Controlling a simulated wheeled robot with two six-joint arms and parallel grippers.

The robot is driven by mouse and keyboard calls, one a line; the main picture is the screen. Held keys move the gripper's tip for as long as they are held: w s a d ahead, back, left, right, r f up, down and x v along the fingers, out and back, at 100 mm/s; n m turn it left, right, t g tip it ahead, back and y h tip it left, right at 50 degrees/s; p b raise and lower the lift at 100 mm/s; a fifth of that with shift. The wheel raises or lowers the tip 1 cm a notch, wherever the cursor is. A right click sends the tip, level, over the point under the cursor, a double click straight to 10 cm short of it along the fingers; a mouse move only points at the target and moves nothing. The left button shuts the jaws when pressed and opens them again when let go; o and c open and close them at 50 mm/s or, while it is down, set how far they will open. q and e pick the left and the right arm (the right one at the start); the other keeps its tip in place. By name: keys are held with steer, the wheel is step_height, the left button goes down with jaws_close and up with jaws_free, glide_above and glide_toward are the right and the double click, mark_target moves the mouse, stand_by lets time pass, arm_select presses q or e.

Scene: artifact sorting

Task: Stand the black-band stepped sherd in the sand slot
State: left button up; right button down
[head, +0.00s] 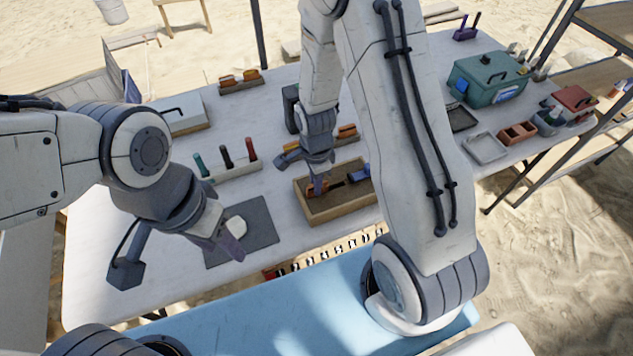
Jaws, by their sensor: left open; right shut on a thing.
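A wooden tray of brown sand (345,212) sits near the middle of the table. A dark slot-like mark shows in its sand, and a blue piece (360,172) is at its right end. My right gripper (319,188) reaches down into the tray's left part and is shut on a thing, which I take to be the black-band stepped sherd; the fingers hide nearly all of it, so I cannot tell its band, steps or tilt. My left gripper (230,243) is open over the dark grey mat (262,222), close beside a whitish rounded piece (237,225).
A rack with several coloured-handled tools (225,157) stands behind the mat. A small wooden holder with orange pieces (240,82) is farther back. A green case (487,76), small trays (485,147) and a red box (574,99) occupy the right side. My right arm covers much of the centre.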

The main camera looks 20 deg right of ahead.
steer(key=c, duration=0.8)
jaws_free()
steer(key=shift+f, duration=0.1)
steer(key=shift+c, duration=0.2)
step_height(320, 180, up, 10)
steer(key=shift+r, duration=0.25)
steer(key=s+a+r+n, duration=0.5)
steer(key=s+n, duration=0.4)
steer(key=n, duration=0.3)
steer(key=s+a+r+n+y, duration=0.1)
steer(key=s+a+r+n, duration=0.4)
steer(key=n, duration=0.8)
steer(key=s+a, duration=0.2)
steer(key=s, duration=0.2)
steer(key=shift+r, duration=0.35)
